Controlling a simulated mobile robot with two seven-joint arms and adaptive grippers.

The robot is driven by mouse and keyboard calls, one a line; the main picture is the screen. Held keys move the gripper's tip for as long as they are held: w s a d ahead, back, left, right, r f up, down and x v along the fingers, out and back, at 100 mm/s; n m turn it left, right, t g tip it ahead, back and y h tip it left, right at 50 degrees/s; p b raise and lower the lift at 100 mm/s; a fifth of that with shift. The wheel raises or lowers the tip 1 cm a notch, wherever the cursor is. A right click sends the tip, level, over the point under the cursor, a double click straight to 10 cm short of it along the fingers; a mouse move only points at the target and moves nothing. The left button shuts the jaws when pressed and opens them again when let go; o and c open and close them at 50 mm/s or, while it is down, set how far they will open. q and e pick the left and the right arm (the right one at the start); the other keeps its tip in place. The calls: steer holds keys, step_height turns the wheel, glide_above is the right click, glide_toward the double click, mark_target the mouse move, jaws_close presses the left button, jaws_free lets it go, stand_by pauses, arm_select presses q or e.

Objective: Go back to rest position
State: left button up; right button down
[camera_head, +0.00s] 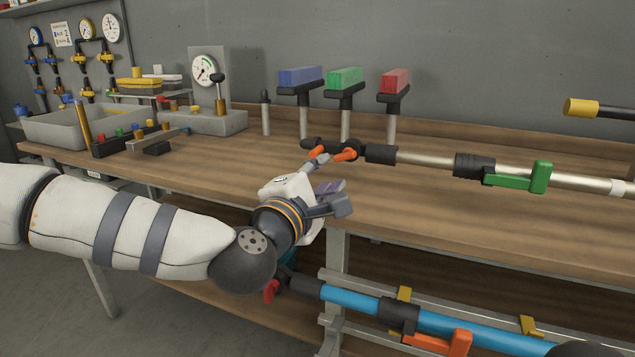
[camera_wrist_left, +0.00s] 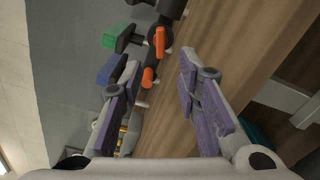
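My left gripper (camera_head: 330,184) hangs at the front edge of the workbench (camera_head: 470,225), near the left end of a metal pipe (camera_head: 425,160). In the left wrist view its two purple-padded fingers stand well apart, so the gripper (camera_wrist_left: 158,85) is open. Nothing is held between the pads. An orange-handled black fitting (camera_head: 346,155) at the pipe's end lies just beyond the fingers. Its orange handles (camera_wrist_left: 160,41) also show in the left wrist view, and I cannot tell whether a fingertip touches them. My right gripper is not in view.
A green lever (camera_head: 518,178) sits on the metal pipe. Blue (camera_head: 301,77), green (camera_head: 346,77) and red (camera_head: 396,81) blocks top posts behind. A blue pipe (camera_head: 450,323) with an orange lever (camera_head: 440,342) lies below the bench top. A grey tray (camera_head: 60,128) and gauges stand left.

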arm_select(q)
steer(key=v, duration=0.3)
steer(key=shift+s+a, duration=0.1)
steer(key=shift+s, duration=0.2)
